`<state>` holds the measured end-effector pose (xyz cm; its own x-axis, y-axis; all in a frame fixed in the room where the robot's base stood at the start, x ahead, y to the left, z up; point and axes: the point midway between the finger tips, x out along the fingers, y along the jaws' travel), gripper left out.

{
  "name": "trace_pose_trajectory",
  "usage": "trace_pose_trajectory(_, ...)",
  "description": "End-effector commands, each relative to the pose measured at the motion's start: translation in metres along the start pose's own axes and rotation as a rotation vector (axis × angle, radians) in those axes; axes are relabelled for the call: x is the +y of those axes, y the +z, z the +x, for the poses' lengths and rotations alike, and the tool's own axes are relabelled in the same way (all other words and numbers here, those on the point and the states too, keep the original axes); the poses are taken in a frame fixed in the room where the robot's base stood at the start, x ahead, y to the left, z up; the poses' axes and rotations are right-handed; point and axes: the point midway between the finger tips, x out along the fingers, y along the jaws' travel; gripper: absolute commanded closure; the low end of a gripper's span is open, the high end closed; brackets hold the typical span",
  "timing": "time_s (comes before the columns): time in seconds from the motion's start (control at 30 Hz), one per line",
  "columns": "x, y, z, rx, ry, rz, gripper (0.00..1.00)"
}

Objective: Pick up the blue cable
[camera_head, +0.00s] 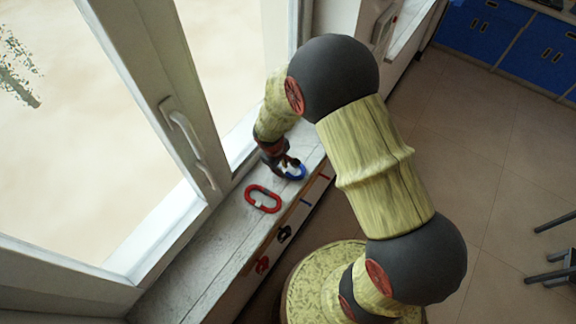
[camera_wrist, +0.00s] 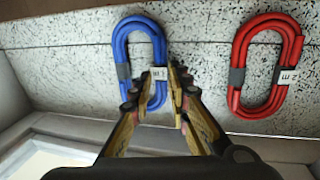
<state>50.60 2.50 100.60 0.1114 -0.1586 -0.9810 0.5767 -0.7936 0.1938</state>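The blue cable (camera_wrist: 122,48) is a coiled oval loop with a grey band and a white label, lying on the speckled window sill (camera_wrist: 200,60). In the head view the blue cable (camera_head: 299,173) shows partly behind my gripper (camera_head: 287,168). In the wrist view my gripper (camera_wrist: 160,78) points at the loop's right side. Its two fingertips sit on either side of the labelled strand, with a narrow gap between them. I cannot tell whether they touch the strand or are just above it.
A red cable coil (camera_wrist: 237,62) lies beside the blue one, also on the sill; it shows in the head view (camera_head: 263,198). A window with a white handle (camera_head: 185,135) borders the sill. Black and red items (camera_head: 284,233) are on the sill's front face.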

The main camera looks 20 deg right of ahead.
Motion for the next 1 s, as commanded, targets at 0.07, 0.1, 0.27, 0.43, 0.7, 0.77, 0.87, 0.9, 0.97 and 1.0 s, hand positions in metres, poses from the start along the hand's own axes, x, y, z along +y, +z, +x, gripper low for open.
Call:
trace_pose_trajectory(0.07, -0.0002, -0.0001, 0.0077, 0.000, -0.001, 0.001, 0.82)
trace_pose_trajectory(0.1, -0.0002, -0.0002, 0.0092, 0.001, 0.000, 0.001, 0.82)
trace_pose_trajectory(0.27, -0.0002, -0.0003, 0.0092, 0.002, 0.000, 0.001, 0.82)
trace_pose_trajectory(0.43, -0.0002, -0.0002, 0.0091, 0.001, 0.000, 0.001, 0.90)
trace_pose_trajectory(0.7, -0.0002, -0.0003, 0.0089, 0.001, 0.000, 0.001, 1.00)
trace_pose_trajectory(0.77, -0.0002, -0.0003, 0.0089, 0.001, 0.000, 0.001, 1.00)
trace_pose_trajectory(0.87, -0.0001, -0.0005, 0.0087, 0.002, 0.000, 0.001, 1.00)
trace_pose_trajectory(0.9, -0.0001, -0.0005, 0.0087, 0.002, 0.000, 0.001, 1.00)
trace_pose_trajectory(0.97, -0.0001, -0.0004, 0.0087, 0.002, 0.000, 0.001, 1.00)
trace_pose_trajectory(1.0, -0.0001, -0.0004, 0.0087, 0.002, 0.000, 0.001, 1.00)
